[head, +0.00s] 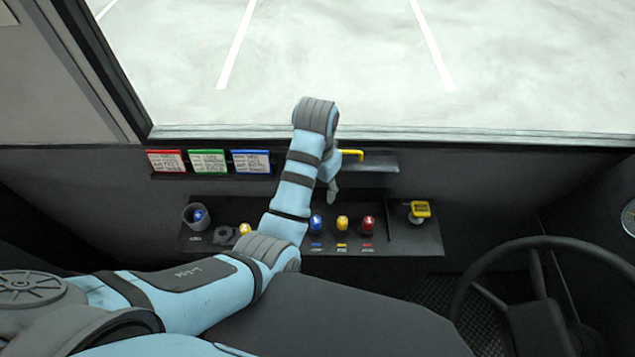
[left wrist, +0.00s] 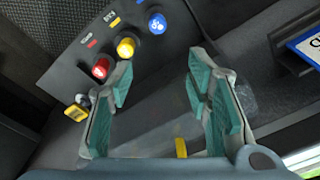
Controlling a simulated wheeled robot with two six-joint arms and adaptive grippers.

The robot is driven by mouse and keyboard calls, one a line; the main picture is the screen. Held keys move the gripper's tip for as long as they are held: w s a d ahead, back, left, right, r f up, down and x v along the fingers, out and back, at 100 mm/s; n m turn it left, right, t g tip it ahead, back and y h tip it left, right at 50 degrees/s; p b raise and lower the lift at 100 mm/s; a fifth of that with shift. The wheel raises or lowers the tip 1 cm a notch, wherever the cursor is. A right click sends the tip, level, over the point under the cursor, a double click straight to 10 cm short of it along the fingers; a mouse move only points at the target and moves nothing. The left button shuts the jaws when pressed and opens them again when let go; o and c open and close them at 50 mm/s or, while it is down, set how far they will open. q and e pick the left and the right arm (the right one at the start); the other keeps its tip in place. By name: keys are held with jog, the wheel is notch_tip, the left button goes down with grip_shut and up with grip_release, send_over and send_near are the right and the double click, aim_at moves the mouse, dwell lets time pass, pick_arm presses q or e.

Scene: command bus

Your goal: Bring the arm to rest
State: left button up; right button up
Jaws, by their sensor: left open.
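My left arm reaches from the lower left across the head view, with its elbow bent up in front of the dashboard. My left gripper (head: 332,190) points down above the control panel (head: 400,240), partly hidden behind my forearm. In the left wrist view its two teal fingers (left wrist: 160,85) are apart, with nothing held between them. Blue (head: 317,223), yellow (head: 342,223) and red (head: 368,224) knobs stand on the panel just below and right of the gripper. My right gripper is not in view.
A yellow handle (head: 352,153) sits at a small shelf (head: 372,165) behind the arm. A yellow-tagged knob (head: 419,211) is at the panel's right. Red, green and blue cards (head: 208,162) hang at left. The steering wheel (head: 545,245) is at right. A seat-like dark surface (head: 335,320) lies below.

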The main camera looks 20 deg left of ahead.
pick_arm(q)
jog(key=s+a+f+n+t, duration=0.1)
jog(key=s+a+f+n, duration=0.2)
jog(key=s+a+f, duration=0.75)
jog(key=s+a+r+t, duration=0.1)
jog(key=s+r, duration=0.1)
jog(key=s, duration=0.6)
jog(key=s+a+r+t, duration=0.1)
jog(key=s+a+r, duration=0.1)
jog(key=s, duration=0.5)
notch_tip(320, 180, down, 20)
jog(key=s+a+g+y, duration=0.1)
jog(key=s, duration=0.1)
jog(key=s+a+f+n+g, duration=0.1)
jog(key=s+f, duration=1.1)
jog(key=s, duration=0.1)
jog(key=shift+f+g, duration=0.15)
jog(key=shift+g, duration=0.15)
